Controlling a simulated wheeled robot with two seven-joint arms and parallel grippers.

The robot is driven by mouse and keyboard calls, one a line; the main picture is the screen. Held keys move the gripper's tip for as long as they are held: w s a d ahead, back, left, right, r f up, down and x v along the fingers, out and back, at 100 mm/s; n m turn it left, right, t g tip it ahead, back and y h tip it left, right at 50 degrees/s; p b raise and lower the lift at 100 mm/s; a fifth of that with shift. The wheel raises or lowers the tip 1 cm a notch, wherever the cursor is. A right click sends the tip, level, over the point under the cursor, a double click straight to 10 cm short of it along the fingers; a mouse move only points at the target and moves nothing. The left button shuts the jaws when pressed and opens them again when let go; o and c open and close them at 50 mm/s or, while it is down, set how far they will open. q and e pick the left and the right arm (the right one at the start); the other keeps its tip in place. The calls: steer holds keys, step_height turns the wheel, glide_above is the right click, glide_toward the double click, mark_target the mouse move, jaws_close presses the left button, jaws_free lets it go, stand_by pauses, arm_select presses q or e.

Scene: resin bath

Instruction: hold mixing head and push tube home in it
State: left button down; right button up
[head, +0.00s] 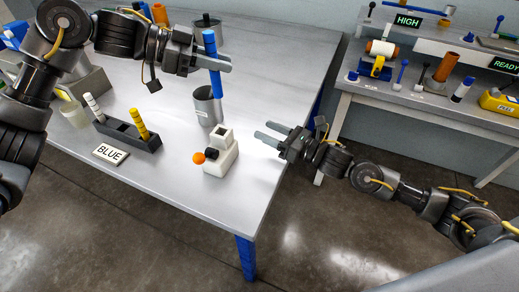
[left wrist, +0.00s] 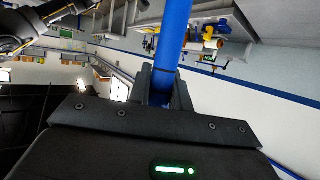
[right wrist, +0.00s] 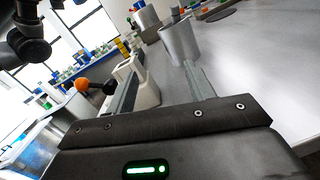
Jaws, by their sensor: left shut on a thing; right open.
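My left gripper (head: 222,62) is shut on a blue tube (head: 216,84), held upright above the table. The tube also shows between the fingers in the left wrist view (left wrist: 173,35). What looks like the mixing head, a white stepped block (head: 221,160) with a black part and an orange ball knob (head: 199,158), stands on the table below and in front of the tube. My right gripper (head: 267,134) is open and empty to the right of the block, apart from it. In the right wrist view the block (right wrist: 150,93) shows beyond the left finger, partly hidden.
A steel cup (head: 204,108) stands just behind the white block, under the tube. A dark rack (head: 124,135) holds a white and a yellow tube, with a BLUE sign (head: 111,154) in front. The table's right edge is near the right gripper. A side bench (head: 410,100) holds tools.

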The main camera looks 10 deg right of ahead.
mark_target(220, 137)
steer(key=s+a+n+g, duration=0.1)
steer(key=s+a+n, duration=0.1)
steer(key=s+a+f+n+g, duration=0.1)
steer(key=s+a+n, duration=0.1)
steer(key=shift+s+f+y, duration=0.15)
steer(key=shift+s+y, duration=0.25)
steer(key=x, duration=1.2)
steer(key=shift+a+f, duration=0.1)
steer(key=shift+c, duration=0.2)
steer(key=c, duration=1)
steer(key=shift+o, duration=0.2)
steer(key=o, duration=1.2)
steer(key=c, duration=0.8)
steer(key=shift+o, duration=0.2)
